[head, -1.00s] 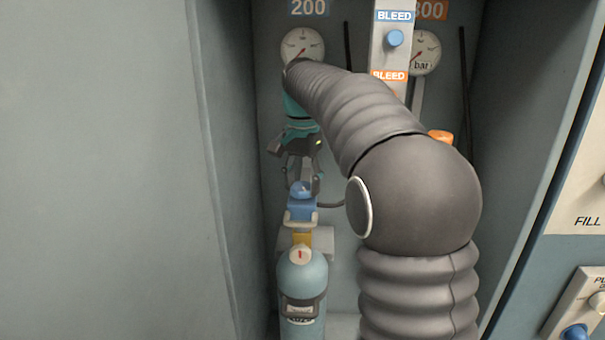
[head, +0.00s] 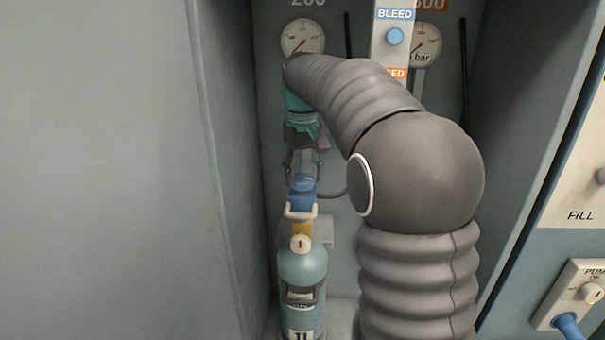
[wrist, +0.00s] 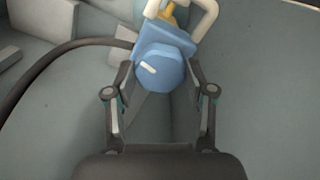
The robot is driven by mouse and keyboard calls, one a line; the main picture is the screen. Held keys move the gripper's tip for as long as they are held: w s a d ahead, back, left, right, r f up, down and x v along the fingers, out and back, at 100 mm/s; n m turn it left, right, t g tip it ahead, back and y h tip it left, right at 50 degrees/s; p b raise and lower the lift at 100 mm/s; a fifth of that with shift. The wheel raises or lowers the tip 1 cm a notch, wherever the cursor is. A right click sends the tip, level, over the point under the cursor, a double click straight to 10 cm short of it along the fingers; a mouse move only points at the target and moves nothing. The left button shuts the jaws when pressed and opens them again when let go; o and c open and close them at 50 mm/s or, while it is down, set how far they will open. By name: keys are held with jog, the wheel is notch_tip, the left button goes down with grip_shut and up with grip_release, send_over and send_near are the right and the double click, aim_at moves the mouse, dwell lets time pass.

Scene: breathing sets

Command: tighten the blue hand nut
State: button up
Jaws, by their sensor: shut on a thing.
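The blue hand nut (head: 303,183) sits on top of a blue connector block (head: 301,200), above a pale blue cylinder (head: 302,264). In the wrist view the nut (wrist: 160,74) shows its end face with a short white mark. My gripper (head: 303,174) reaches down from above the nut. In the wrist view its two fingers (wrist: 160,70) stand on either side of the nut, shut on it. The exact finger contact is small and partly hidden in the head view. A cream yoke (head: 300,212) surrounds the connector below the nut.
A dark hose (wrist: 45,72) runs from the connector to the left in the wrist view. Cabinet walls stand close on both sides.

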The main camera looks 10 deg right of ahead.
jog(key=n, duration=0.7)
jog(key=shift+f, duration=0.1)
jog(key=n, duration=1.6)
jog(key=shift+n, duration=0.3)
jog(key=n, duration=0.3)
jog(key=shift+n, duration=2.4)
